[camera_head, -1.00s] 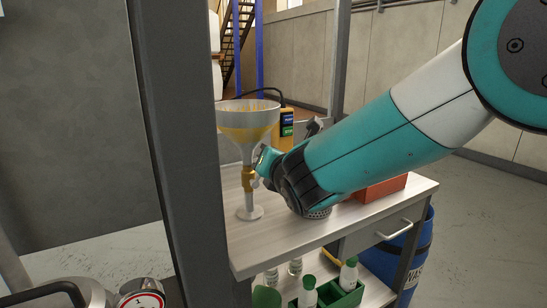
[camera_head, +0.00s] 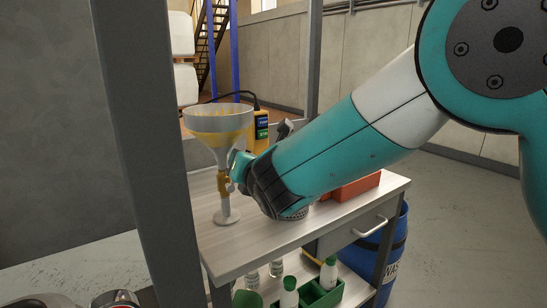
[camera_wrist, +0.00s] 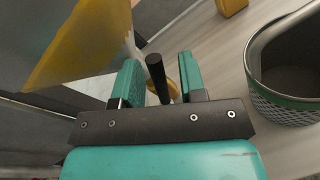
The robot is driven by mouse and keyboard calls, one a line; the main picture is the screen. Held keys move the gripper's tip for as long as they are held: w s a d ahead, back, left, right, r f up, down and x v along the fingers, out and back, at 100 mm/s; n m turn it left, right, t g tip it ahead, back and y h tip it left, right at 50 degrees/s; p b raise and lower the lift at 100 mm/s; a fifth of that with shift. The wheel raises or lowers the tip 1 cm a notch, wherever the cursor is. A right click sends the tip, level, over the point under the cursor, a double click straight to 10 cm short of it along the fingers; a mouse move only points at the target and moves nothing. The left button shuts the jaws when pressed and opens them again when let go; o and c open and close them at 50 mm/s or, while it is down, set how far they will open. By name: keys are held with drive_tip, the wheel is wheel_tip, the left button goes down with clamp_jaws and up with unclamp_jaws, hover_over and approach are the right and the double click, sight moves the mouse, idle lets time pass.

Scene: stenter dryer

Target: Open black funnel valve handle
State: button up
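A grey funnel (camera_head: 220,125) with yellowish residue stands upright on the table, with a brass valve (camera_head: 223,183) on its stem. In the wrist view the funnel's yellow-stained cone (camera_wrist: 80,45) fills the upper left. The black valve handle (camera_wrist: 157,75) points up between the two teal fingers of my gripper (camera_wrist: 160,78). Narrow gaps show on both sides of the handle, so my gripper is open around it. Part of the brass valve (camera_wrist: 177,90) shows behind the handle. In the head view my gripper (camera_head: 238,165) is right beside the valve, and the handle is hidden there.
A metal mesh-sided container (camera_wrist: 290,85) stands close to the right of my gripper. A yellow device (camera_head: 259,130) is behind the funnel, and a red-orange box (camera_head: 352,187) lies further right on the table (camera_head: 240,248). A grey upright post (camera_head: 145,150) stands left of the funnel.

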drive_tip(key=shift+r, duration=0.15)
drive_tip(key=d+f+m+g, duration=0.1)
drive_tip(key=f+m, duration=0.1)
drive_tip(key=m, duration=0.1)
drive_tip(key=w+d+f+m+y, duration=0.1)
drive_tip(key=f+m, duration=0.1)
drive_tip(key=m, duration=0.2)
drive_tip(key=d+f+m+g, duration=0.1)
drive_tip(key=f+m, duration=0.1)
drive_tip(key=m, duration=0.2)
drive_tip(key=shift+w+d+f+g+y, duration=0.25)
drive_tip(key=shift+w+d+g+y, duration=0.05)
drive_tip(key=shift+d+y, duration=0.1)
drive_tip(key=b+v, duration=0.2)
drive_tip(key=v, duration=1.5)
drive_tip(key=s+d+r+m+g+h+p, duration=0.2)
drive_tip(key=s+r+m+g+p, duration=0.7)
drive_tip(key=p, duration=0.8)
drive_tip(key=shift+s+d+r+m+h+p, duration=0.35)
drive_tip(key=shift+s+d+r+m, duration=0.45)
drive_tip(key=shift+s+r+m, duration=1.35)
drive_tip(key=shift+s+r+n+g, duration=0.3)
drive_tip(key=shift+r+n, duration=0.25)
drive_tip(key=shift+r, duration=0.15)
